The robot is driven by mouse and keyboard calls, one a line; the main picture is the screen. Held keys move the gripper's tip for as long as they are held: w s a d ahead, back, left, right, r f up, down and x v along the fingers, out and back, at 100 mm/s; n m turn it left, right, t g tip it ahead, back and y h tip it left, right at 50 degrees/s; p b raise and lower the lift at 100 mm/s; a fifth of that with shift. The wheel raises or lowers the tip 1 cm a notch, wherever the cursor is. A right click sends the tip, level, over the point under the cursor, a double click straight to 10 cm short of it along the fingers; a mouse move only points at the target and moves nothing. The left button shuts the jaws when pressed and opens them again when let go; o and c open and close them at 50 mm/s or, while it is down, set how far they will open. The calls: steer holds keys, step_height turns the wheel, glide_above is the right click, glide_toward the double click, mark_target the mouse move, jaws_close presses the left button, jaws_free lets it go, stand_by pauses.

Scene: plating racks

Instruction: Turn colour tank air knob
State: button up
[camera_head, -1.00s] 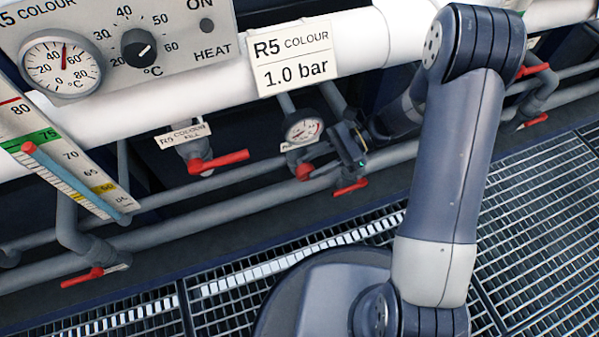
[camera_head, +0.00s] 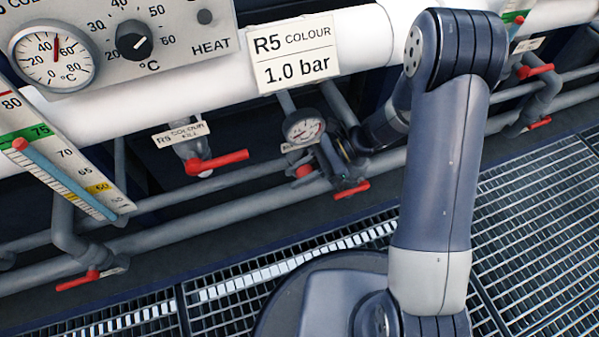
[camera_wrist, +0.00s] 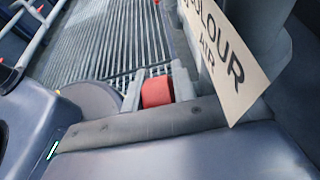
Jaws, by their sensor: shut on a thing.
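The red colour tank air knob (camera_head: 304,171) sits on the pipework below the small round gauge (camera_head: 303,127). In the wrist view the red knob (camera_wrist: 157,92) lies between the two grey fingers of my gripper (camera_wrist: 155,95), which is shut on it. In the head view my gripper (camera_head: 320,164) reaches the knob from the right, with the wrist covering part of the pipe. A tag reading "COLOUR AIR" (camera_wrist: 228,62) hangs beside the knob in the wrist view. The sign (camera_head: 292,55) above reads "R5 COLOUR 1.0 bar". The small gauge's needle is too small to read.
Another red lever (camera_head: 351,189) is just below my wrist. Grey pipes (camera_head: 200,212) run close beneath. The grating floor (camera_head: 540,220) in front is clear.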

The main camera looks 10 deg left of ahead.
steer(key=shift+c, duration=0.6)
steer(key=shift+y, duration=0.4)
steer(key=shift+g+y, duration=0.4)
steer(key=shift+y, duration=0.1)
steer(key=shift+w+d+r+g+y, duration=0.1)
steer(key=shift+r+g+y, duration=0.1)
steer(key=shift+g+y, duration=0.5)
steer(key=shift+d+r+g+y, duration=0.15)
steer(key=shift+g+y, duration=0.35)
steer(key=shift+y, duration=0.4)
steer(key=o, duration=0.7)
steer(key=p+v, duration=0.2)
steer(key=v, duration=0.5)
steer(key=shift+w+d, duration=0.15)
steer(key=shift+d, duration=0.05)
